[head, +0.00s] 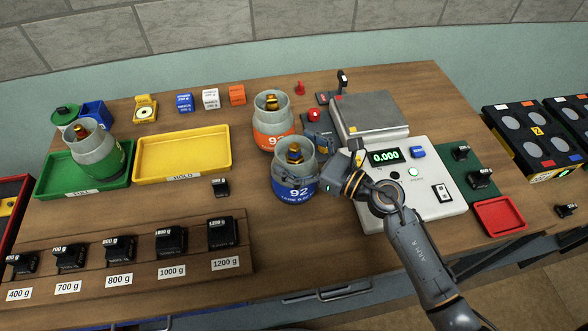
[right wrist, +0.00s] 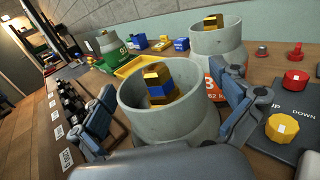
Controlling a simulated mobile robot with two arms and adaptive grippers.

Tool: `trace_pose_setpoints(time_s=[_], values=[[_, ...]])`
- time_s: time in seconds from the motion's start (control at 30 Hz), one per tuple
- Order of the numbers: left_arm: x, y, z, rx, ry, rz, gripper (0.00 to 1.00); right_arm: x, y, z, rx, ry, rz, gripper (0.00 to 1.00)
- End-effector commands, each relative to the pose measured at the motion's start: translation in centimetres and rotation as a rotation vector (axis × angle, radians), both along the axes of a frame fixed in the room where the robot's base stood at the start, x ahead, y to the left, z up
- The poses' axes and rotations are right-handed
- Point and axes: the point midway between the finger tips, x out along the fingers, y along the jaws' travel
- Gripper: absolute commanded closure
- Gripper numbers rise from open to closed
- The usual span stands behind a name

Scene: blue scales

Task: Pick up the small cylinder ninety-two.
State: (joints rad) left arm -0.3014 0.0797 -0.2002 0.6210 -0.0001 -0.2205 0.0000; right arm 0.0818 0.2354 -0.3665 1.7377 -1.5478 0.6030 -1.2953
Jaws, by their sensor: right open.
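The blue-banded cylinder marked 92 (head: 292,184) stands upright on the wooden table, left of the scale. It has a grey collar around a brass valve. In the right wrist view its collar (right wrist: 165,125) fills the middle. My right gripper (head: 318,163) is at its right side, open. Its fingers (right wrist: 170,108) stand on either side of the collar; I cannot tell whether they touch it. The cylinder's blue band is hidden in the wrist view. My left gripper is not in view.
An orange-banded cylinder (head: 272,138) stands close behind. The scale (head: 440,205) with its steel plate (head: 375,118) is at the right, reading 0.000. A green-banded cylinder (head: 97,160) stands in the green tray (head: 58,182). The yellow HOLD tray (head: 180,155) is left, weights (head: 171,242) in front.

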Motion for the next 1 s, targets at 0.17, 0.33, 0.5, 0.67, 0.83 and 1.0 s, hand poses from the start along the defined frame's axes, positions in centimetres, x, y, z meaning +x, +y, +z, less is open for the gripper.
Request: trace_pose_setpoints(time_s=[0.17, 0.33, 0.5, 0.67, 0.83, 1.0], values=[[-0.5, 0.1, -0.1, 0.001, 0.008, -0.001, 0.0, 0.0, -0.1, 0.0, 0.0, 0.0, 0.0, 0.06], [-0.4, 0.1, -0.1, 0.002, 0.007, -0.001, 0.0, 0.0, -0.1, 0.0, 0.0, 0.0, -0.001, 0.41], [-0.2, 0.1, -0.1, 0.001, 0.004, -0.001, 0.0, 0.0, -0.1, 0.0, 0.0, 0.0, -0.001, 0.75], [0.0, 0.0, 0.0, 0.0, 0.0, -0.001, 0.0, 0.0, 0.0, 0.3, 0.004, -0.004, -0.001, 0.85], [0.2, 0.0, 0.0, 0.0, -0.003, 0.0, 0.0, 0.0, -0.1, 0.4, 0.004, -0.004, -0.001, 0.85], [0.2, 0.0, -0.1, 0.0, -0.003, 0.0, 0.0, 0.1, -0.1, 1.1, 0.001, -0.007, -0.002, 0.85]])
